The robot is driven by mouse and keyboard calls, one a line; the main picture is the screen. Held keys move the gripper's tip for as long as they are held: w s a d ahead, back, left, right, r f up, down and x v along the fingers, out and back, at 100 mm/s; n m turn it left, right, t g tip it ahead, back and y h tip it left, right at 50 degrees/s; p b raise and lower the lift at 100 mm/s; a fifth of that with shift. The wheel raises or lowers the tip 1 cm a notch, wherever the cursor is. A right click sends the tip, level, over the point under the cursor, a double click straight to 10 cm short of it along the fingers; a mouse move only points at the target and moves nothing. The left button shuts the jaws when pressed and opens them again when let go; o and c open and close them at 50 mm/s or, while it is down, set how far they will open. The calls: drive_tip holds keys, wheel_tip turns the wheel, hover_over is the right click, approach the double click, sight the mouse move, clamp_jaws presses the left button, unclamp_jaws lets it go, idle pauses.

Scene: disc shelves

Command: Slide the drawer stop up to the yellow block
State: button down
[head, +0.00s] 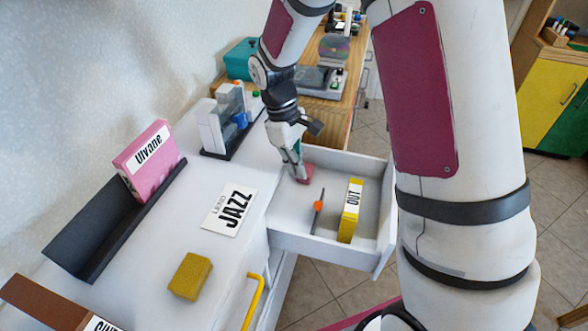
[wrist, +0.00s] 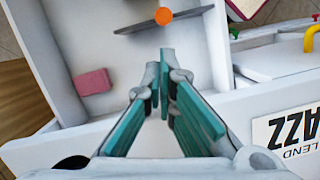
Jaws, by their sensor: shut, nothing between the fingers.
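The drawer stop is a thin dark plate (head: 316,222) with an orange knob (head: 319,205), standing across the open white drawer (head: 325,246). In the wrist view its plate (wrist: 195,14) and knob (wrist: 163,16) show near the top edge. The yellow block (head: 345,226), labelled OUT, stands upright to the right of the stop, with a gap between them. It is not seen in the wrist view. My gripper (head: 299,176) is shut and empty, over the left end of the drawer, left of the stop and apart from it.
A small pink block (wrist: 92,82) lies on the drawer floor near my gripper. A white JAZZ card (head: 229,209) and yellow sponge (head: 190,276) lie on the white top. A black rack (head: 105,235) holds a pink Ulvane case (head: 150,160). A yellow handle (head: 253,302) is in front.

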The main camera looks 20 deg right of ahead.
sight(317, 215)
drive_tip(key=x, duration=0.8)
drive_tip(key=shift+b, duration=0.45)
drive_tip(key=shift+s+d+p, duration=0.3)
drive_tip(key=shift+s+d, duration=0.4)
drive_tip(key=shift+d, duration=0.25)
drive_tip(key=shift+s+d+p, duration=0.3)
drive_tip(key=shift+s+d, duration=0.4)
drive_tip(key=shift+d, duration=0.3)
